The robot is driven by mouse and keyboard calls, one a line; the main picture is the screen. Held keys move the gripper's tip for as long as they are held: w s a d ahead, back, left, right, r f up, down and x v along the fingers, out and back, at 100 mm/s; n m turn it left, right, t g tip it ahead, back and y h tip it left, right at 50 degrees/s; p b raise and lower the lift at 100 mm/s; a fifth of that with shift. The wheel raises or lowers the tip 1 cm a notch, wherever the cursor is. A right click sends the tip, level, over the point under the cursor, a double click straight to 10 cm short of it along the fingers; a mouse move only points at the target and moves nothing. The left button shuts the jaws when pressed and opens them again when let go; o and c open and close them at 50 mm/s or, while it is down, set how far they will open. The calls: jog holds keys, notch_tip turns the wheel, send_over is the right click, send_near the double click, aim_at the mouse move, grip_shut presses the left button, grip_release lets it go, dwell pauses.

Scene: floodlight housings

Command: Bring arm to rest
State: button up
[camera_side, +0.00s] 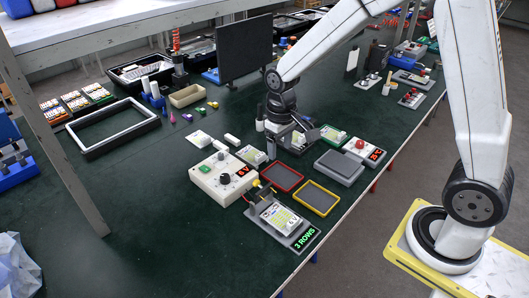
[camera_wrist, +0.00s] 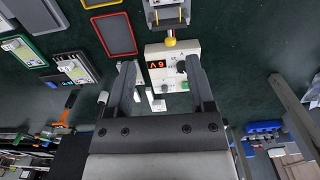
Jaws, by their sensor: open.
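My white arm reaches from its base at the right over the dark green bench in the side view. My gripper (camera_side: 290,132) hangs above the bench, behind the red and yellow trays. In the wrist view my gripper (camera_wrist: 165,75) has its two dark fingers spread apart with nothing held between them. Beyond the fingertips is a cream power supply box (camera_wrist: 185,55) with a red display. The same power supply (camera_side: 222,177) stands left of my gripper in the side view. Whether the fingers touch anything below is hard to tell in the side view.
Near the gripper lie a red-rimmed tray (camera_side: 282,177), a yellow-rimmed tray (camera_side: 315,198), a grey block (camera_side: 339,167) and a box with a red button (camera_side: 364,150). A board marked "3 ROWS" (camera_side: 283,222) is at the front edge. A black panel (camera_side: 244,48) stands upright behind.

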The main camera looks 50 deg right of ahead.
jog(key=s+t, duration=0.2)
jog(key=s, duration=0.9)
jog(key=shift+d+t, duration=0.15)
jog(key=shift+t, duration=0.25)
